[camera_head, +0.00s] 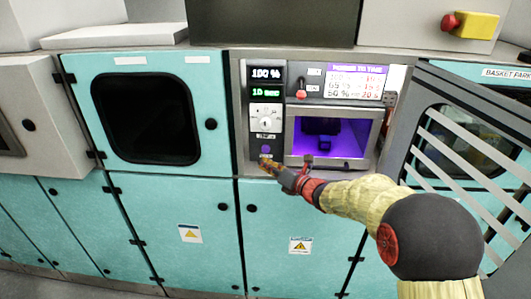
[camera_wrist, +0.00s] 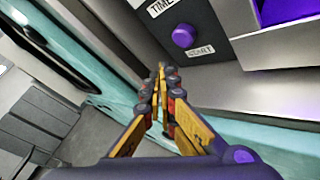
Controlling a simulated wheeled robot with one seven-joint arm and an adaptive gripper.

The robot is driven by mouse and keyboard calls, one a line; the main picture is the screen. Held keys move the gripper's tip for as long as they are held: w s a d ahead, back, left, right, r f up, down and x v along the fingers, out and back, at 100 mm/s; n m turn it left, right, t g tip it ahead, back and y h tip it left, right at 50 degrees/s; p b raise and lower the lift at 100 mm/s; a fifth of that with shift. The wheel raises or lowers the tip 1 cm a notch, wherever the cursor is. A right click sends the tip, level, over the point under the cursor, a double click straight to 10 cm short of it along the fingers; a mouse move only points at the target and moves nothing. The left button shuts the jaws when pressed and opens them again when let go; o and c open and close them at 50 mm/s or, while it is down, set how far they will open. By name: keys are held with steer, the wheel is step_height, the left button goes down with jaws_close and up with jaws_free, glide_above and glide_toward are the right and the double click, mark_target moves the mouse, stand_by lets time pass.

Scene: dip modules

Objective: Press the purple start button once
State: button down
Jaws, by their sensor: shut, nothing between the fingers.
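The purple start button (camera_head: 265,149) sits low on the dark control panel, left of the purple-lit chamber, in the head view. In the wrist view the round purple button (camera_wrist: 184,35) shows clearly, with a START label beside it. My gripper (camera_head: 265,165) is just below the button in the head view. In the wrist view my gripper (camera_wrist: 161,68) has its fingers together and empty, with the tips below and left of the button. The tips appear apart from the button, though the exact gap is hard to tell.
The control panel (camera_head: 267,80) carries a 100 % display, a 10 sec display and a dial (camera_head: 266,117). The lit chamber (camera_head: 327,137) is right of it, with a red-tipped lever (camera_head: 301,93) above. A slatted door (camera_head: 468,150) stands at the right.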

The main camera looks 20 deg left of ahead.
steer(key=shift+s+d, duration=0.25)
steer(key=shift+s, duration=0.75)
